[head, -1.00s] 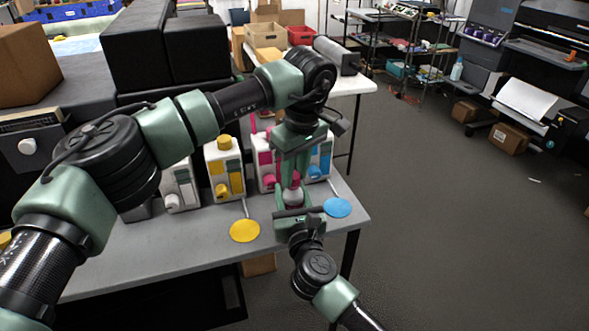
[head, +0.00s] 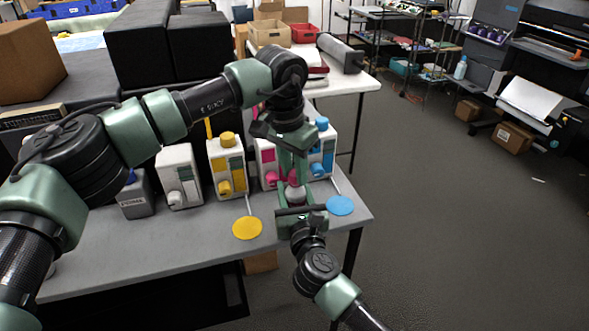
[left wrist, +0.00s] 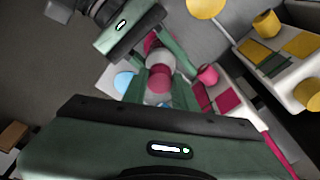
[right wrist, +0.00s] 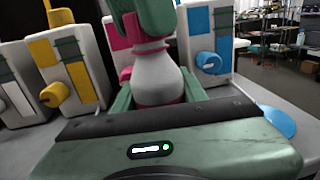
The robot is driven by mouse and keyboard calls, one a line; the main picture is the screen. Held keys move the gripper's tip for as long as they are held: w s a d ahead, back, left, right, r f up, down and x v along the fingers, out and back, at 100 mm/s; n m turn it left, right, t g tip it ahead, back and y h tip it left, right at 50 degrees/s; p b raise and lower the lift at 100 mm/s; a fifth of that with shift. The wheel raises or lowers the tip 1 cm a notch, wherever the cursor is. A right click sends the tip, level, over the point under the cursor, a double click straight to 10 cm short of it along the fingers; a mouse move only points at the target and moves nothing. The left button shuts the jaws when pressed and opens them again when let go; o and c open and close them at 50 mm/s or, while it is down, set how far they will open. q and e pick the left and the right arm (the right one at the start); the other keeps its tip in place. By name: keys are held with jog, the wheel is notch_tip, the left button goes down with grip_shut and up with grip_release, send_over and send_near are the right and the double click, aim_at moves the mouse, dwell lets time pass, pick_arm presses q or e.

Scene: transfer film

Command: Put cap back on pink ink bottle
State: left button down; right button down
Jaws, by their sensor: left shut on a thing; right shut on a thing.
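My left gripper (head: 293,172) points down from above and is shut on the pink cap (left wrist: 158,79), at the bottle's top. Left fingertips (right wrist: 145,25) show just above the pink neck (right wrist: 148,48) in the right wrist view. The fingers hide most of the cap; whether it is seated I cannot tell.
White ink tanks with yellow (head: 226,165), pink (head: 267,165) and blue (head: 322,150) parts stand close behind the bottle. A yellow disc (head: 247,228) and a blue disc (head: 340,205) lie either side of it. The grey table (head: 150,258) is clear at front left.

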pick_arm(q)
jog(key=c, duration=1.1)
grip_release()
jog(key=shift+r, duration=0.15)
jog(key=shift+r, duration=2.15)
